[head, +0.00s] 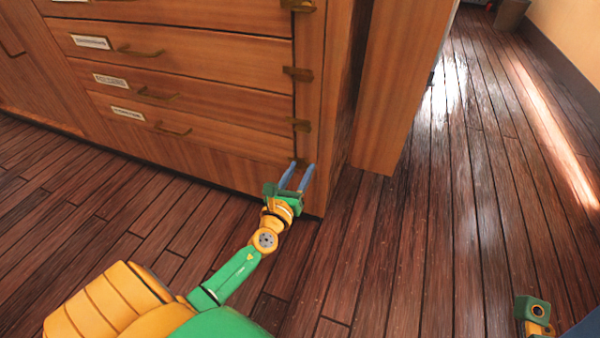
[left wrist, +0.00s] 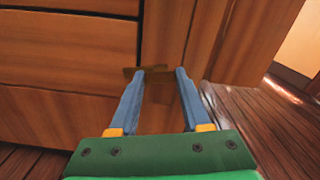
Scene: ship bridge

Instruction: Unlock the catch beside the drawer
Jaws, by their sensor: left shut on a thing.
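A wooden cabinet has stacked drawers, with the lowest drawer (head: 215,132) at the bottom of the stack. Small brass catches sit along the post right of the drawers: an upper catch (head: 298,73), a catch beside the lowest drawer (head: 300,125), and the bottom catch (head: 303,162). My left gripper (head: 299,168) is at the bottom catch, low on the cabinet. In the left wrist view the brass catch (left wrist: 145,70) lies crosswise at the blue fingertips (left wrist: 159,71), which are shut on it with a gap between them.
The drawers have brass handles (head: 173,130) and white labels (head: 127,113). A wooden panel (head: 390,90) stands right of the cabinet. The plank floor (head: 450,240) is clear to the right. A box (head: 510,14) stands far off by the wall.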

